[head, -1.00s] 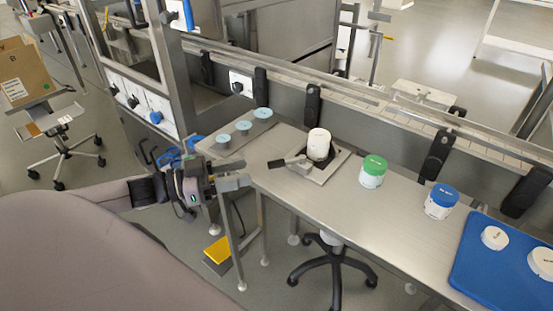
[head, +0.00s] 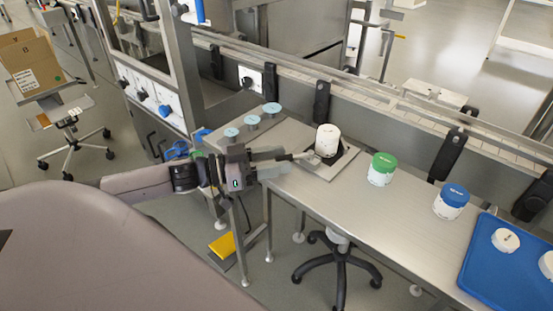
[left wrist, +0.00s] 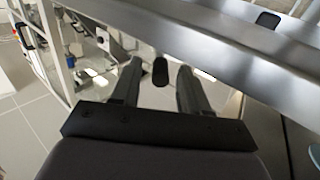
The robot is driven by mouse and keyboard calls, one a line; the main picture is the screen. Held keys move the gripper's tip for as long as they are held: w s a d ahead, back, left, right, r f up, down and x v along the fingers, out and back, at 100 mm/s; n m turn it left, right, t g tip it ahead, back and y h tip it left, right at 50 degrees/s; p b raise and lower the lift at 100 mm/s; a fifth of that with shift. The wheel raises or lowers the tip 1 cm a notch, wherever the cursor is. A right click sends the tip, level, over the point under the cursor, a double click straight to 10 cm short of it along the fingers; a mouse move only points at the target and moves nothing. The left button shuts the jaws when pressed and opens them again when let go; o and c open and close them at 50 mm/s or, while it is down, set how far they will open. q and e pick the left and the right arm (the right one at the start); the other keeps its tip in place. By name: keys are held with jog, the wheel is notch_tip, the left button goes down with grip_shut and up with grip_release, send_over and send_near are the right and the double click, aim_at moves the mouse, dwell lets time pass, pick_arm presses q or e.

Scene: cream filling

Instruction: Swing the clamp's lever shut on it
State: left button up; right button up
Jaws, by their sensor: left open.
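The clamp (head: 343,163) is a plate with a dark holder on the steel table, and a plain white jar (head: 327,139) stands upright in it. The clamp's lever (head: 299,156) sticks out to the left of the jar. My left gripper (head: 284,160) is at the lever's outer end, left of the clamp. In the left wrist view, the open fingers (left wrist: 157,76) have a dark rounded piece (left wrist: 160,71) between them, which looks like the lever's black grip. I see a gap on both sides of it. My right gripper is not in view.
A green-lidded jar (head: 382,168) and a blue-lidded jar (head: 451,201) stand right of the clamp. A blue tray (head: 481,262) with white lids is at the far right. Several pale blue discs (head: 251,121) stand behind my gripper. A rail runs along the table's back.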

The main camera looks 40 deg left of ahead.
pick_arm(q)
jog(key=shift+w+d, duration=0.15)
jog(key=shift+w, duration=0.05)
grip_shut()
